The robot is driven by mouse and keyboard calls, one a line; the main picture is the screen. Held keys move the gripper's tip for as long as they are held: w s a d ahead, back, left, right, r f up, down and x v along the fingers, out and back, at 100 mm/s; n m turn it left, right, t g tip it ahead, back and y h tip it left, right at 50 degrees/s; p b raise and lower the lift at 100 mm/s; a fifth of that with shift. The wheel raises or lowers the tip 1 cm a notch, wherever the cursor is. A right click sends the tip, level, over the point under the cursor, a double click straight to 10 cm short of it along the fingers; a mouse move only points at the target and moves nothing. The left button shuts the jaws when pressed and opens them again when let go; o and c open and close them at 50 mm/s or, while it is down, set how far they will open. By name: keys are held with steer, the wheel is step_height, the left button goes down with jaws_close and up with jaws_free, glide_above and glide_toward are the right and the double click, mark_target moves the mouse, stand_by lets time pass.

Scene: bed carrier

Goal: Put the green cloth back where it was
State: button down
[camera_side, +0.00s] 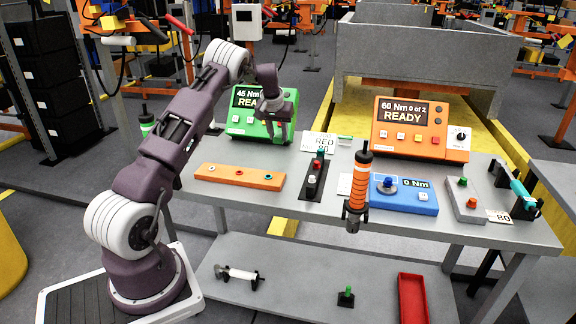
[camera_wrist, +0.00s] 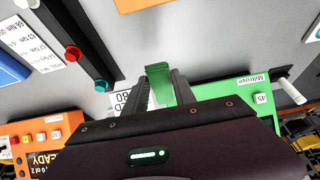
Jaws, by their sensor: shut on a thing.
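My gripper (camera_side: 277,132) points down in front of the green READY controller (camera_side: 243,121) at the back left of the grey table. In the wrist view the two fingers of my gripper (camera_wrist: 162,76) are shut on a small green cloth (camera_wrist: 158,70), which shows between and just past the fingertips. The green controller lies close beside the fingers, at the right of the wrist view (camera_wrist: 230,94). In the side view I cannot tell the cloth from the green controller behind it. Whether the cloth touches the table is not clear.
A dark button strip (camera_side: 315,177), a "RED 80" card (camera_side: 318,144) and an orange bar (camera_side: 239,177) are close by. An upright orange-handled tool (camera_side: 357,188), a blue box (camera_side: 404,196) and an orange controller (camera_side: 410,129) stand further right. Bare table shows between them.

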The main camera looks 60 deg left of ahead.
mark_target(290, 167)
steer(key=d+f, duration=0.1)
steer(key=f, duration=0.2)
steer(key=w+d+f, duration=0.1)
steer(key=f, duration=0.2)
steer(key=w+d+f, duration=0.1)
steer(key=f, duration=0.2)
steer(key=shift+w+f, duration=0.25)
steer(key=shift+f, duration=0.1)
steer(key=c, duration=1)
jaws_free()
steer(key=shift+c, duration=0.2)
